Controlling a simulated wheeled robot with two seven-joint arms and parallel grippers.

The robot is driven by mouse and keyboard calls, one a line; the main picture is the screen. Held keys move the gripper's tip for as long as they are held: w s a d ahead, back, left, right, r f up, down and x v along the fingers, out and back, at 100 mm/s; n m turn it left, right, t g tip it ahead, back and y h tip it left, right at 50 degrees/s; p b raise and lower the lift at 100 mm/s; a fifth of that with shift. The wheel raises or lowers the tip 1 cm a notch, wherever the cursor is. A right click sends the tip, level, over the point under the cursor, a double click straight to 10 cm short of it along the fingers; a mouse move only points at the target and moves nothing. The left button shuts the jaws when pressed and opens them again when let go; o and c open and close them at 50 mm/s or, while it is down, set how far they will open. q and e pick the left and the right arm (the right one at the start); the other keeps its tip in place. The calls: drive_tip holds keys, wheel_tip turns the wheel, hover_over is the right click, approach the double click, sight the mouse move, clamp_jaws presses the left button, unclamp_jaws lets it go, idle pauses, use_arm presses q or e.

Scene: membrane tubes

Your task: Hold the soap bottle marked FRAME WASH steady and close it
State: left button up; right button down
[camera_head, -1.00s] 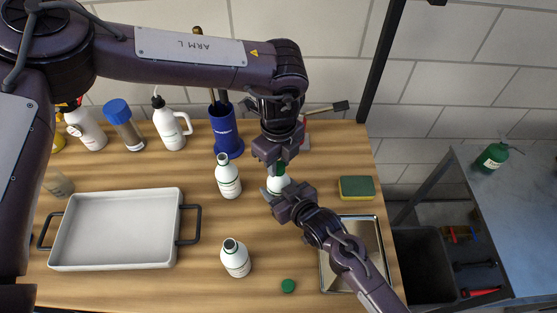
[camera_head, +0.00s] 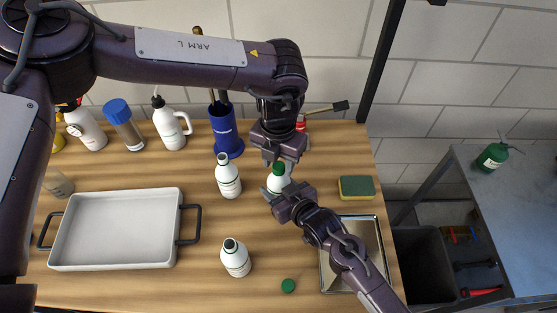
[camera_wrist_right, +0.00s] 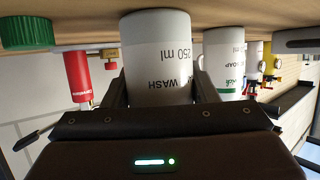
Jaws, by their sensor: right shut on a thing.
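The FRAME WASH bottle (camera_head: 277,183) is white with a green cap (camera_head: 279,169) on its mouth, and stands upright on the table. Its label, reading "WASH" and "250 ml", shows upside down in the right wrist view (camera_wrist_right: 157,60). My right gripper (camera_head: 278,194) is shut on the bottle's body from the lower right, with a finger on each side in the wrist view. My left gripper (camera_head: 280,160) points down just above the cap, its fingers apart. Whether they touch the cap, and how tightly it sits, I cannot tell.
Two open white bottles stand to the left (camera_head: 228,178) and lower left (camera_head: 235,259). A loose green cap (camera_head: 288,286) lies at the front. A sponge (camera_head: 357,187), a metal tray (camera_head: 323,265), a white tray (camera_head: 180,225) and a blue holder (camera_head: 226,133) are also on the table.

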use_arm(q)
drive_tip(key=shift+o, duration=1)
wheel_tip(320, 180, up, 12)
use_arm(e)
drive_tip(key=shift+c, duration=2.4)
unclamp_jaws()
